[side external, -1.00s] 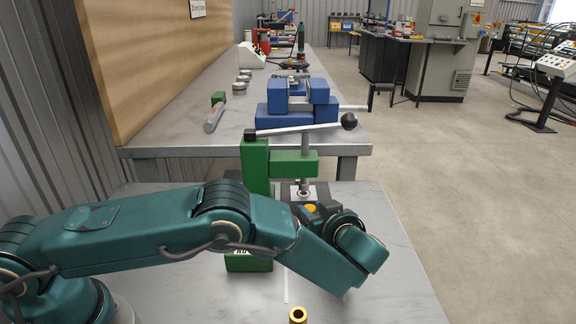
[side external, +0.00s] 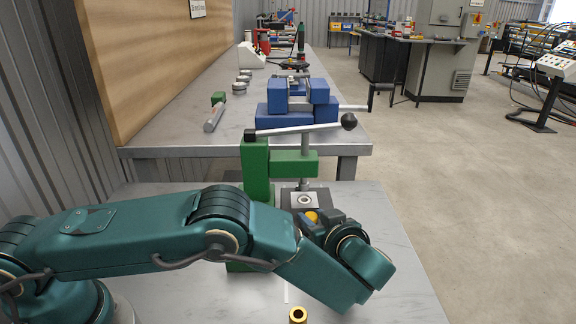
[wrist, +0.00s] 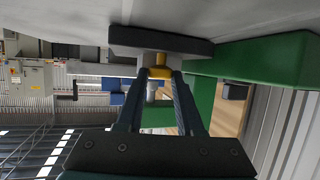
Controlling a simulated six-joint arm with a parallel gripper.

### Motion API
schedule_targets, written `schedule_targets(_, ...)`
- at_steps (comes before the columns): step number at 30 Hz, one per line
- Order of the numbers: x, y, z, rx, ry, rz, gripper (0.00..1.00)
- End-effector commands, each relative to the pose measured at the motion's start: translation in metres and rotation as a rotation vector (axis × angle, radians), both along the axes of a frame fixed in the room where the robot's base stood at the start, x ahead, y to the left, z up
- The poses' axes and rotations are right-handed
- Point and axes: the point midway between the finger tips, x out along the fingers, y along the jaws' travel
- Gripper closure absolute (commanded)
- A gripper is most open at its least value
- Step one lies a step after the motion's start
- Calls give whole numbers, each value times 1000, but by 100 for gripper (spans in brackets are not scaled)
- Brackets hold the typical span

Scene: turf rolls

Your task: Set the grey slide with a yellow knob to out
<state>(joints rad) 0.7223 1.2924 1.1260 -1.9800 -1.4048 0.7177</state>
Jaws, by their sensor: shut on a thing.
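The yellow knob (side external: 311,217) of the slide is in front of the green press (side external: 256,170) in the side view. The slide's grey plate (side external: 292,199), with a round ring on it, lies under the press's ram. My gripper (wrist: 160,72) is shut on the yellow knob (wrist: 159,60), which shows between the fingertips in the wrist view. In the side view my wrist partly covers the knob and hides the fingertips. A dark slab (wrist: 160,41) lies just beyond the fingertips in the wrist view.
A long lever with a black ball (side external: 349,121) reaches right across the top of the press. A brass bushing (side external: 298,316) stands near the front edge of the table. The tabletop to the right (side external: 385,230) is clear. A blue vise (side external: 300,105) sits on the bench behind.

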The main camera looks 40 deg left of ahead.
Motion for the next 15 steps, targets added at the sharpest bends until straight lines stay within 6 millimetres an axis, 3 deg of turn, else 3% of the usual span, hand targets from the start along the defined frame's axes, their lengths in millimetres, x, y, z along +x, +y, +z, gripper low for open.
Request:
schedule_targets(3, -25, -27, 1, 3, -1, -9, 100)
schedule_targets(9, -60, -62, 1, 2, -3, -7, 100)
schedule_targets(15, -75, -75, 1, 3, -3, -4, 100)
